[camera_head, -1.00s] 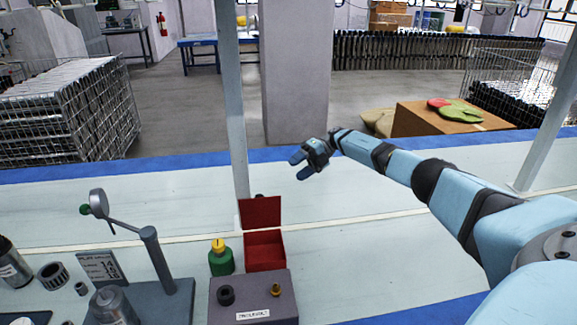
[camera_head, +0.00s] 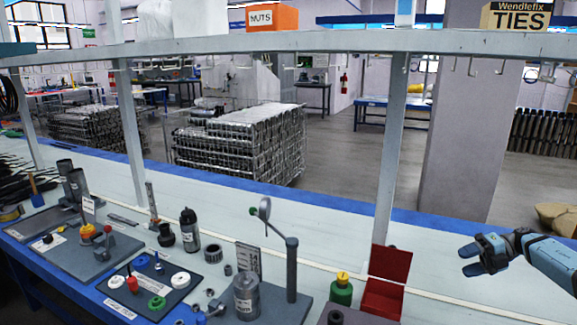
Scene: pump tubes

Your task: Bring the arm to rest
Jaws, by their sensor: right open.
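My right gripper (camera_head: 471,257) is at the right of the head view, on the light blue arm (camera_head: 550,262) that comes in from the right edge. Its two fingers point left and stand apart, with nothing between them. It is above the bench, to the right of the open red box (camera_head: 388,285) and apart from it. My left gripper does not show.
A gauge stand (camera_head: 291,268) and a green bottle (camera_head: 341,291) stand left of the red box. Several tools and parts crowd the bench's left. Grey posts (camera_head: 392,150) carry a shelf rail (camera_head: 300,42) above. The bench (camera_head: 440,285) near the gripper is clear.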

